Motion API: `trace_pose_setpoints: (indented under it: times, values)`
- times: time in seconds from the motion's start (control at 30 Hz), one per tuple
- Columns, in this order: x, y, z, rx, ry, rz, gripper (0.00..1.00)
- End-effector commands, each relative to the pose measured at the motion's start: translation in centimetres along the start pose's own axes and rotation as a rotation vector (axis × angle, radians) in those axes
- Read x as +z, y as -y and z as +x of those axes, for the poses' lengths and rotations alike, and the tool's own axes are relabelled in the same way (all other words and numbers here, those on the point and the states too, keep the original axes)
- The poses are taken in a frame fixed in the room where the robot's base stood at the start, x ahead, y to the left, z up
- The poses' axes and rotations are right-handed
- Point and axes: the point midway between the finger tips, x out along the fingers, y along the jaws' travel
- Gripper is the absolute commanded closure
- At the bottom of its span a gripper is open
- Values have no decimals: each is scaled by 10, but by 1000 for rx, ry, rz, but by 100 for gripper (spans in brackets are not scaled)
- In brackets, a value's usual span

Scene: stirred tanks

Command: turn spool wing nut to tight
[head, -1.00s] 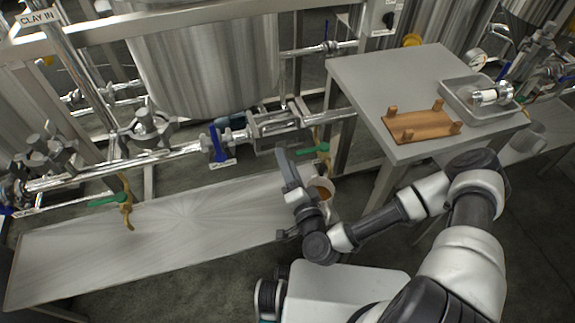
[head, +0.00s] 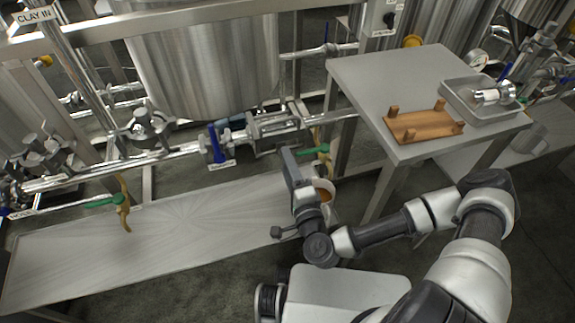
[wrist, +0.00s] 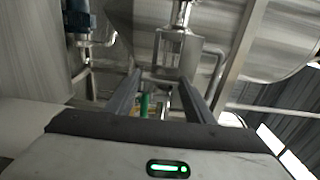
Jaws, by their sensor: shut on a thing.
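My gripper (head: 287,152) reaches up to the steel pipe spool (head: 272,131) in the middle of the pipe line. Its two dark fingers also show in the wrist view (wrist: 160,76), with a gap between them. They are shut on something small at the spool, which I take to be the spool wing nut. The nut itself is hidden by the fingers in the head view and too small to make out in the wrist view. A metal fitting (wrist: 170,48) shows beyond the fingertips.
A blue-handled valve (head: 215,145) is left of the spool. A bench (head: 150,240) runs below. A table (head: 375,85) holds a wooden rack (head: 425,125) and a tray (head: 450,88).

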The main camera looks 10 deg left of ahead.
Motion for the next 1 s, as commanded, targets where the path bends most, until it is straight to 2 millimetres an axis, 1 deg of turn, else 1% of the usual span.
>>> trace_pose_setpoints:
  times: [0.23, 0.27, 0.33, 0.37, 0.63, 0.73, 0.87, 0.97, 1.0]
  values:
    - [0, -1, -1, 2, 1, 0, 74]
    - [0, -1, -1, 2, 1, 0, 47]
    - [0, 0, 0, 2, 1, 0, 35]
    - [0, 0, 0, 2, 1, 0, 33]
    - [0, 0, -1, 1, 0, -1, 33]
    - [0, 0, -6, 1, 1, -1, 33]
    - [0, 0, -24, 4, 1, 0, 33]
    - [0, 0, -46, 5, 0, 2, 33]
    - [0, 1, -56, 5, 0, 3, 33]
